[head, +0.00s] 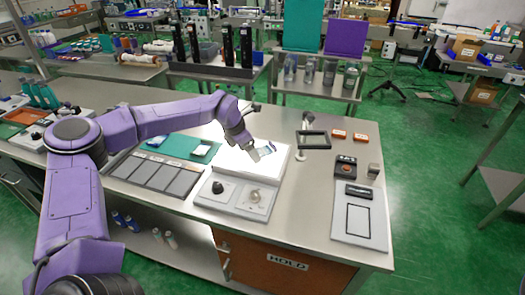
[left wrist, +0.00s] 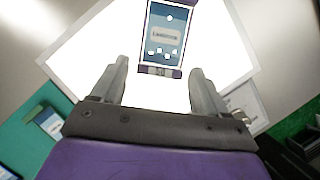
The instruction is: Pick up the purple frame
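The purple frame (left wrist: 177,73) lies on the bright white light panel. It shows as a thin purple border around a blue and white printed card (left wrist: 165,38) with small white spots. In the head view the frame (head: 267,150) is small and partly covered by my gripper. My left gripper (left wrist: 157,74) is open and empty, with its two fingers apart and pointing at the near end of the frame. In the head view my left gripper (head: 253,151) is over the light panel (head: 235,163), close to the frame. I cannot tell the exact height gap. My right gripper is not in view.
A teal mat (head: 176,147) with another card (head: 201,150) lies left of the panel. A magnifier (head: 313,139) on a stand is to the right. A base with knobs (head: 233,199) sits in front, and a grey plate (head: 360,218) is at the right end.

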